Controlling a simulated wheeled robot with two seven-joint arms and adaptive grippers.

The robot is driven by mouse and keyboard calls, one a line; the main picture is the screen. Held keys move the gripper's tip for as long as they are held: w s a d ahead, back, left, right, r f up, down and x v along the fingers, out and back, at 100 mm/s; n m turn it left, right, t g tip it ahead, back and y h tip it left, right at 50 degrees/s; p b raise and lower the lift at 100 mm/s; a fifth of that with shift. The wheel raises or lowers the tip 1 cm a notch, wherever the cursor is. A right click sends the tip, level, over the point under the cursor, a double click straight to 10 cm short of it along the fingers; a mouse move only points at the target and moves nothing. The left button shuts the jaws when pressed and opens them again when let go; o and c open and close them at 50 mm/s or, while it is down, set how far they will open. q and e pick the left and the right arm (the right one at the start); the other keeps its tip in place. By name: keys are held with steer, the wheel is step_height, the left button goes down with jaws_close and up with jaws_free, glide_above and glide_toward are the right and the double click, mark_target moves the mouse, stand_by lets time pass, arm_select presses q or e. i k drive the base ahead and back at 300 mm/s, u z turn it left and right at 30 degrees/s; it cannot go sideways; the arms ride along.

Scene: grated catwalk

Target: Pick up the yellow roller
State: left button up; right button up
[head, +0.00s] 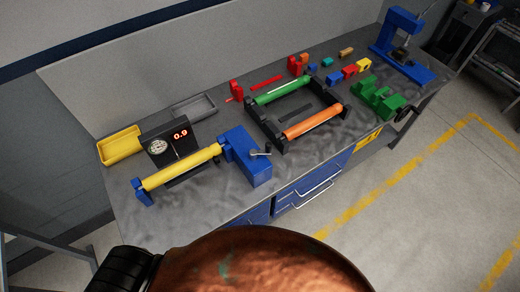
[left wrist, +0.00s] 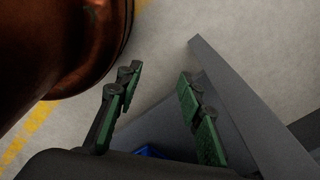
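The yellow roller (head: 181,167) lies in a blue holder at the front left of the workbench. Its left end rests at a small blue end support (head: 143,192) and its right end meets a larger blue block (head: 246,158). In the left wrist view my left gripper (left wrist: 158,88) has its two green-padded fingers spread wide with nothing between them. It points at the floor and a grey panel edge, away from the roller. My right gripper shows in neither view.
A gauge box reading 0.9 (head: 170,143) stands just behind the roller, with a yellow tray (head: 120,146) and a grey tray (head: 194,107) beyond. A black frame holds a green roller (head: 282,90) and an orange roller (head: 313,121). A green vise (head: 379,98) and blue press (head: 402,45) stand right.

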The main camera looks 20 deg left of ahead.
mark_target(157, 180)
steer(key=u, duration=1.4)
